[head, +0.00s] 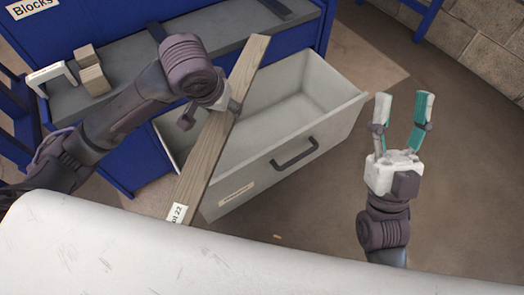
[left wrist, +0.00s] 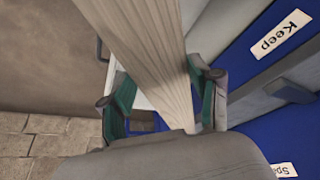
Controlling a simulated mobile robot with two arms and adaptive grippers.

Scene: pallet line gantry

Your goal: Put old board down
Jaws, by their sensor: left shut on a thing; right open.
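A long wooden board (head: 203,165) with a white label at its near end is in the head view. It is tilted and lies across the open drawer, above it. My left gripper (head: 230,105) is shut on the board near its upper part. In the left wrist view the board (left wrist: 150,60) runs between the two green-padded fingers (left wrist: 160,108). Whether the board touches the drawer (head: 225,206) is unclear. My right gripper (head: 401,110) is open and empty, fingers pointing up in the picture, right of the drawer.
The pale drawer with a dark handle (head: 295,153) stands pulled out from a blue cabinet (head: 105,155). Wooden blocks (head: 92,75) and a white bracket-like piece (head: 50,76) sit on the grey top. A "Keep" label (left wrist: 281,34) shows in the left wrist view. The floor on the right is clear.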

